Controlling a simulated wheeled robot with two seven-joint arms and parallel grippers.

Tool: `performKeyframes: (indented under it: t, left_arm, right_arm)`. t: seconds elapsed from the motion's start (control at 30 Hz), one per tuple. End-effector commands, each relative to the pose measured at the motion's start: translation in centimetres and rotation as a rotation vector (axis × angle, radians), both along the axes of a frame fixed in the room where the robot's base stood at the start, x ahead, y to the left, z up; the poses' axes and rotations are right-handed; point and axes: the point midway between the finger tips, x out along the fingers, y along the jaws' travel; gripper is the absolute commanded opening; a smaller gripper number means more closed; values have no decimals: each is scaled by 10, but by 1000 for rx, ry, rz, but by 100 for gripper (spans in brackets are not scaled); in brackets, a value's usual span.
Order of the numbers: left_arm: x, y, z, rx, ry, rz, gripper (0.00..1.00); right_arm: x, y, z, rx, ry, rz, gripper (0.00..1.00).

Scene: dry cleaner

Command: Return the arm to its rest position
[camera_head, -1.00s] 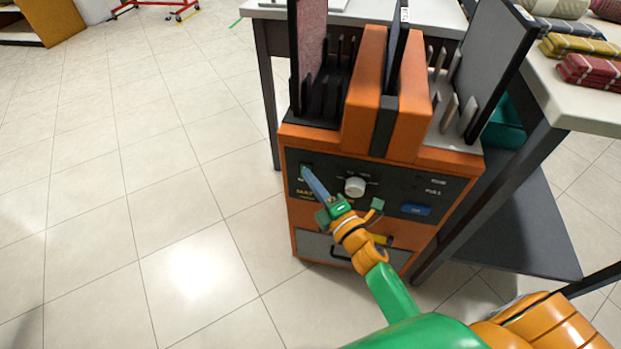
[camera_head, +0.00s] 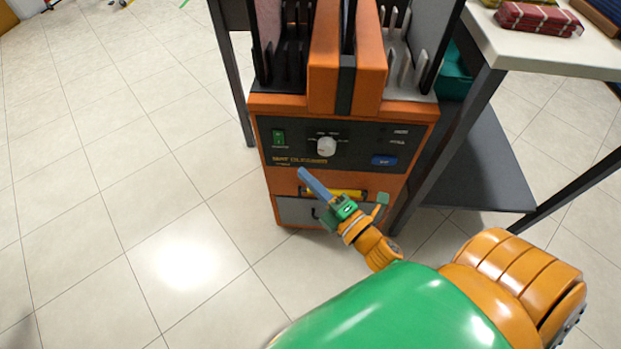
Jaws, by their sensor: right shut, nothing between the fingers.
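My right gripper (camera_head: 304,174) is in front of the orange mat cleaner (camera_head: 257,103), with its blue fingertips just below the dark control panel (camera_head: 355,150). Its fingers are shut with nothing between them. I cannot tell how far the fingertips are from the machine's face. The green switch (camera_head: 279,137), the white knob (camera_head: 326,146) and the blue button (camera_head: 383,161) show uncovered on the panel. My right arm comes in from the lower right. My left gripper is not in view.
A white-topped table (camera_head: 541,52) with folded red cloths (camera_head: 538,19) stands at the right, with a dark lower shelf (camera_head: 473,180) and legs close to the machine. A teal bin (camera_head: 454,75) sits behind. Tiled floor (camera_head: 110,200) is clear at the left.

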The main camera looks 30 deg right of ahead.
Motion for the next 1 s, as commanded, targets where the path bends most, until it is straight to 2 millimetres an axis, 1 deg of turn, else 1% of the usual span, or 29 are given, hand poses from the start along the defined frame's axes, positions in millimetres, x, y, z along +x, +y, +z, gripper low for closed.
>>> performKeyframes:
  t: [0.13,0.53,0.57,0.6,0.63,0.67,0.73,0.77,0.8,0.87,0.9,0.97,1.0]
  left_arm:
    - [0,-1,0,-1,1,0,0]
    - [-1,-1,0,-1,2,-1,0]
    - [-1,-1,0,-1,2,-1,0]
    - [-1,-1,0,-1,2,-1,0]
    - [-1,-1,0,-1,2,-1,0]
    - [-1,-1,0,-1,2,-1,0]
    - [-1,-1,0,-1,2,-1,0]
    - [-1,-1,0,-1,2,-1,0]
    - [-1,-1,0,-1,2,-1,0]
    - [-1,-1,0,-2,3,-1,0]
    - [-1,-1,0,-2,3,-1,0]
    - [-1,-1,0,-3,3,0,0]
    - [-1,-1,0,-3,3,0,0]
  right_arm:
    - [-7,-1,1,0,0,0,0]
    - [-7,-1,1,0,0,0,0]
    - [-7,-2,-1,4,5,-1,0]
    - [-7,-2,-8,27,26,-7,0]
    - [-7,-4,-19,60,62,-18,0]
    - [-7,-5,-34,112,112,-33,0]
    - [-15,-10,-90,286,291,-99,0]
    - [-22,-11,-119,375,385,-142,0]
    - [-36,-12,-158,490,513,-208,0]
    - [-62,-13,-209,636,685,-318,0]
    - [-82,-13,-237,714,784,-393,0]
    - [-113,-14,-271,812,913,-507,0]
    - [-134,-14,-291,865,988,-585,0]
